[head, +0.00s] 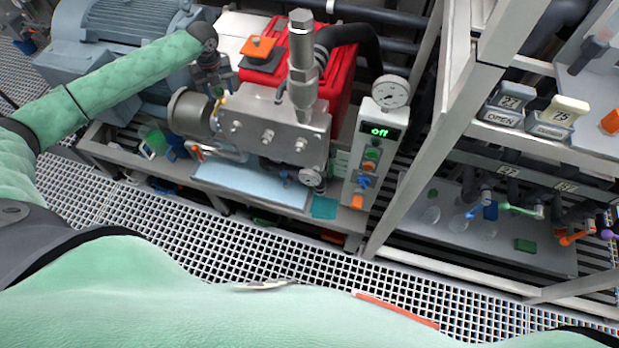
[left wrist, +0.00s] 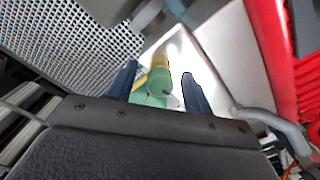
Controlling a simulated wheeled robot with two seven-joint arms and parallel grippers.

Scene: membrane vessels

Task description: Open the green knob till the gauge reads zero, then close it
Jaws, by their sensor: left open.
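My left gripper (head: 216,84) reaches in from the left, pointing down at the left end of the grey metal pump block (head: 265,125). In the left wrist view its two dark blue fingers (left wrist: 163,88) stand apart, with a green knob-like part (left wrist: 158,84) with yellow behind it between them. I cannot tell whether they touch it. In the head view a small green and yellow part (head: 219,95) shows at the fingertips, mostly hidden. The round white gauge (head: 390,92) stands on the control panel's top; its needle is too small to read. My right gripper is not in view.
The control panel (head: 372,145) has a display reading "Off" and several coloured buttons. A red housing (head: 335,60) stands behind the pump. A shelf frame (head: 440,130) with tagged valves is on the right. Grating (head: 160,225) covers the floor in front.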

